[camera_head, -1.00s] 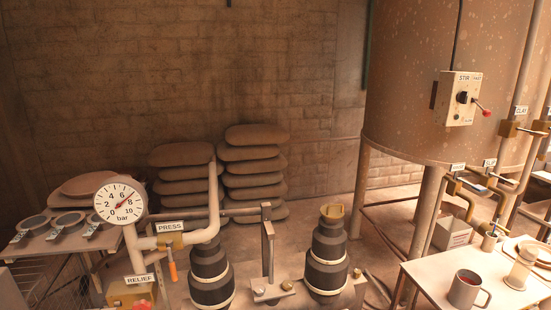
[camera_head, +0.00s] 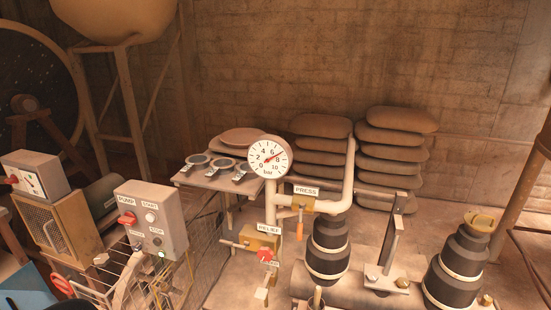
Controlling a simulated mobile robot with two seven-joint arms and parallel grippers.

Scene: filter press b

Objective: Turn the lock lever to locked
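No part labelled as the lock lever can be read in this view, so I cannot tell which part it is. A flat upright metal lever (camera_head: 391,238) stands on a bracket between the two dark stepped cylinders. The relief valve (camera_head: 262,243) has a red knob, and the press valve (camera_head: 302,204) has an orange handle hanging down. Neither of my grippers is in view.
A round pressure gauge (camera_head: 269,157) tops the pale pipe. A small table (camera_head: 215,180) with round dishes stands behind it. Stacked sacks (camera_head: 397,150) lean by the brick wall. A wire rack (camera_head: 135,285) and a second box with a dial (camera_head: 36,176) crowd the lower left.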

